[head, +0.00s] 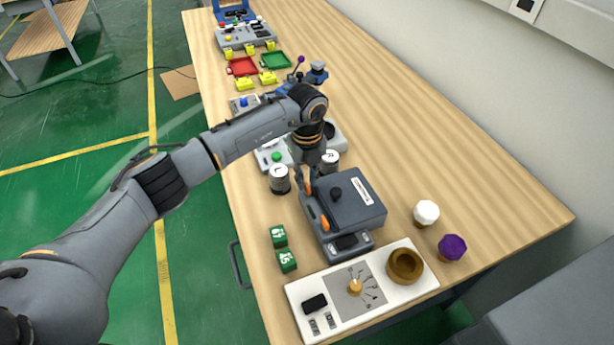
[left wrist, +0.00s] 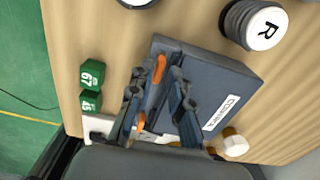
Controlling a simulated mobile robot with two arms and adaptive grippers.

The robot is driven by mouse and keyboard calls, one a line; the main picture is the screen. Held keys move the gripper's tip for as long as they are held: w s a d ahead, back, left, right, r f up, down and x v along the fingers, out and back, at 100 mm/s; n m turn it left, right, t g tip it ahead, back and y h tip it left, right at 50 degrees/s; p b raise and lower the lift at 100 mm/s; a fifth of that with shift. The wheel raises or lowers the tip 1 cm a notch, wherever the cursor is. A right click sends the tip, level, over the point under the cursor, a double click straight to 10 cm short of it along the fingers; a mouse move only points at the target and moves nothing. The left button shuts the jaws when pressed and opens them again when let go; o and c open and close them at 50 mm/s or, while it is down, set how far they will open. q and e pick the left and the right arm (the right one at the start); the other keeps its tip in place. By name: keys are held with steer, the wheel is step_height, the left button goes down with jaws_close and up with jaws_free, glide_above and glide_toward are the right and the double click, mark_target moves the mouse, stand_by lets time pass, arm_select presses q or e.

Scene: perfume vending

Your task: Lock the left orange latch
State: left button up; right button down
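A dark grey case (head: 352,205) with a black knob on its lid stands near the front of the table. Two orange latches are on its left side: an upper one (head: 308,188) and a lower one (head: 325,222). My left gripper (head: 307,176) points down at the case's upper left corner, close to the upper latch. In the left wrist view, its two fingers are apart, and the upper latch (left wrist: 159,68) shows between the fingertips (left wrist: 157,76). The lower latch (left wrist: 140,122) shows nearer the gripper's base. I cannot tell whether a finger touches either latch. My right gripper is not in view.
A white panel (head: 312,283) with a dial and brown ring lies below the case. Two green cubes (head: 278,236) sit left of it. Round weights (head: 279,179) stand close above. White (head: 426,212) and purple (head: 452,247) knobs are right. The table's right side is clear.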

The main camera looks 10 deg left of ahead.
arm_select(q)
steer(key=shift+f, duration=0.65)
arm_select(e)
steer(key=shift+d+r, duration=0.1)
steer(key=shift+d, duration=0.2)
arm_select(q)
jaws_close()
